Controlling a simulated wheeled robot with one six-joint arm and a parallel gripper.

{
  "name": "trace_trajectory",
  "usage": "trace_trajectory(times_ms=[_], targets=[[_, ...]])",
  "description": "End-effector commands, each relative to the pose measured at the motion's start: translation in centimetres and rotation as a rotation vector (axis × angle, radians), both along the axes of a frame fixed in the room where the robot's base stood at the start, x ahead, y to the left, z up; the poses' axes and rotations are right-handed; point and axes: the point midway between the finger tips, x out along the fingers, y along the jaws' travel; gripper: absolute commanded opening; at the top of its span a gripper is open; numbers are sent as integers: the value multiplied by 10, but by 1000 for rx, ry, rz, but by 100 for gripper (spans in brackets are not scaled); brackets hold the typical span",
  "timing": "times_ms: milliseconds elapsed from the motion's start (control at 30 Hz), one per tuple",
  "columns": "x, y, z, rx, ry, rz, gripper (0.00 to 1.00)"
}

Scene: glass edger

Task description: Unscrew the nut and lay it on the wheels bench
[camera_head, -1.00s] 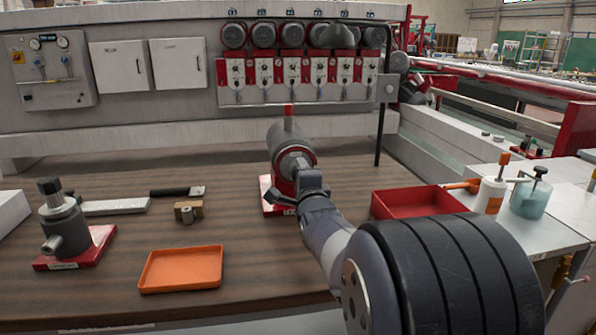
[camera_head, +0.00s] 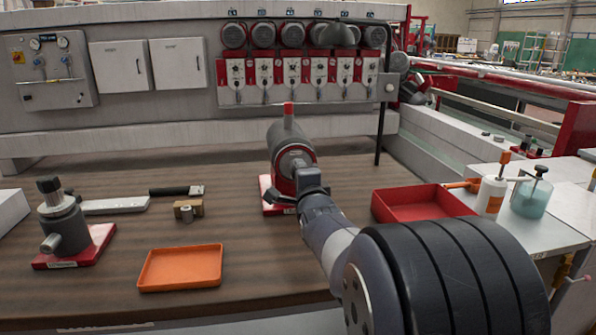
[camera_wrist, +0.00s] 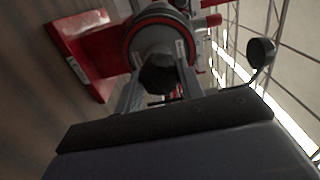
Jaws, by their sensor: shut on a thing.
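A grey spindle unit (camera_head: 288,140) with a red base and a red upright tip stands on the brown wheels bench (camera_head: 250,225). My gripper (camera_head: 306,176) is at the near end of this unit, in line with its axis. In the wrist view, my gripper (camera_wrist: 160,92) has its two fingers either side of a dark nut (camera_wrist: 158,76) in front of the grey and red unit (camera_wrist: 160,35), and is shut on it. In the head view my wrist and gripper hide the nut. I cannot tell how far the nut sits on its thread.
An orange tray (camera_head: 181,268) lies at the bench front, and a red tray (camera_head: 420,203) lies right of my arm. A second grey unit (camera_head: 66,228), a small brass block (camera_head: 188,210) and a dark-handled tool (camera_head: 177,191) are on the left. Bottles (camera_head: 491,196) stand at right.

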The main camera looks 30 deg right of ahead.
Motion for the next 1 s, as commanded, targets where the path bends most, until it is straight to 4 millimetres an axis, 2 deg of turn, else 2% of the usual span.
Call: trace_trajectory(times_ms=[567, 1000], targets=[[-1, 0, -4, -712, 201, -1, 9], [-1, 0, -3, -1374, 392, -1, 9]])
